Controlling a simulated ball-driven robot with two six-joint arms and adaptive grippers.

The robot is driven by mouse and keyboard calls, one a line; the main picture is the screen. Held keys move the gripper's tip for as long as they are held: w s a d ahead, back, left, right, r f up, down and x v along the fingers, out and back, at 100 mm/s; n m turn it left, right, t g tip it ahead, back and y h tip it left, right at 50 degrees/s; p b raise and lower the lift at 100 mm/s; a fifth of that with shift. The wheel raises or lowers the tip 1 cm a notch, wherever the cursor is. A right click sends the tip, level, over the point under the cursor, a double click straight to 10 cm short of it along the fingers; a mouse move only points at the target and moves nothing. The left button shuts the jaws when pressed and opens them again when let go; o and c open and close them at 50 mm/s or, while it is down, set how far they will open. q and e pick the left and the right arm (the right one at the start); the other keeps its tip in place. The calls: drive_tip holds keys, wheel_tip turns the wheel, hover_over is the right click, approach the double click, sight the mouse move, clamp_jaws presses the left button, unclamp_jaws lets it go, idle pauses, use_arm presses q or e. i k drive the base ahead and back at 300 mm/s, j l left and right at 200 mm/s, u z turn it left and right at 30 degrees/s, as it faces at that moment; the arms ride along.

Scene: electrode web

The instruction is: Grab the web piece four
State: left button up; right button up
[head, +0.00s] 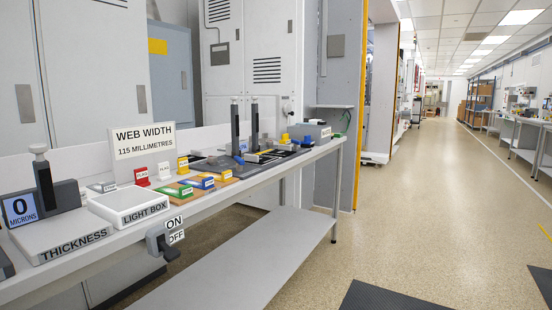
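I cannot make out any piece marked four in the head view. Small green (172,190), blue (201,182) and orange-yellow (223,176) blocks with labels too small to read sit on tan boards in the middle of the bench (262,178). Dark flat items (210,164) lie behind them, beside two black upright posts (235,128). Whether any of these is a web piece, I cannot tell. Neither of my grippers is in view.
The bench's near end holds a thickness gauge (60,238) reading 0 microns and a white light box (130,203). A web width sign (142,141) and small flags (141,176) stand behind. An ON/OFF switch (166,246) juts from the front.

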sight(284, 151)
drive_tip(key=i+u, duration=0.15)
drive_tip(key=i, duration=0.15)
drive_tip(key=i+l+u, duration=0.15)
drive_tip(key=i+u, duration=0.15)
drive_tip(key=u, duration=0.15)
drive_tip(key=i+l+u, duration=0.25)
drive_tip(key=u, duration=0.25)
